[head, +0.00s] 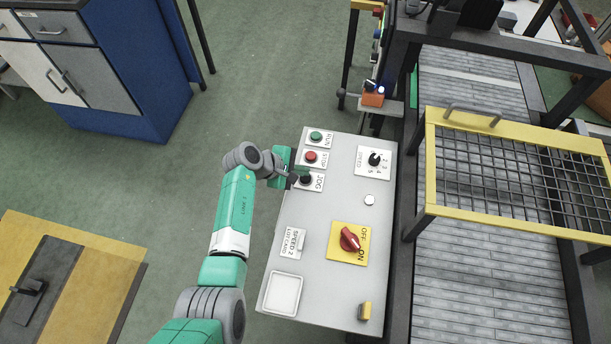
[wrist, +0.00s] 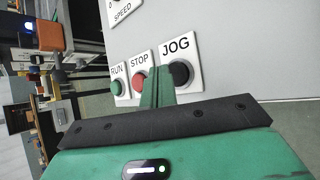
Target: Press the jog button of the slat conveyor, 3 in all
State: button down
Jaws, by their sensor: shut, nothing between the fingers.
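The black jog button (head: 305,179) sits on a white JOG plate on the grey control panel (head: 318,215). In the wrist view the jog button (wrist: 181,73) shows just right of my fingertips. My gripper (head: 289,175) is shut and empty, close to the jog button; I cannot tell whether it touches it. The fingers (wrist: 157,88) also show in the wrist view, overlapping the left edge of the JOG plate. The slat conveyor (head: 455,275) runs along the right of the panel.
The red STOP button (head: 311,156) and green RUN button (head: 316,137) sit beside the jog button. A red rotary switch (head: 349,240) and a speed knob (head: 375,159) are also on the panel. A yellow mesh guard (head: 500,118) covers part of the conveyor. A blue cabinet (head: 165,90) stands at upper left.

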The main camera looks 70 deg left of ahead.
aim_at(301, 178)
jog(key=shift+f, duration=0.15)
dwell(0.5)
jog(key=shift+f, duration=0.3)
jog(key=shift+f+b, duration=0.45)
jog(key=shift+b, duration=0.05)
dwell(0.5)
dwell(0.3)
jog(key=shift+r+p, duration=0.9)
jog(key=shift+p, duration=0.05)
notch_tip(301, 178, up, 5)
jog(key=p, duration=0.5)
jog(key=shift+r, duration=0.1)
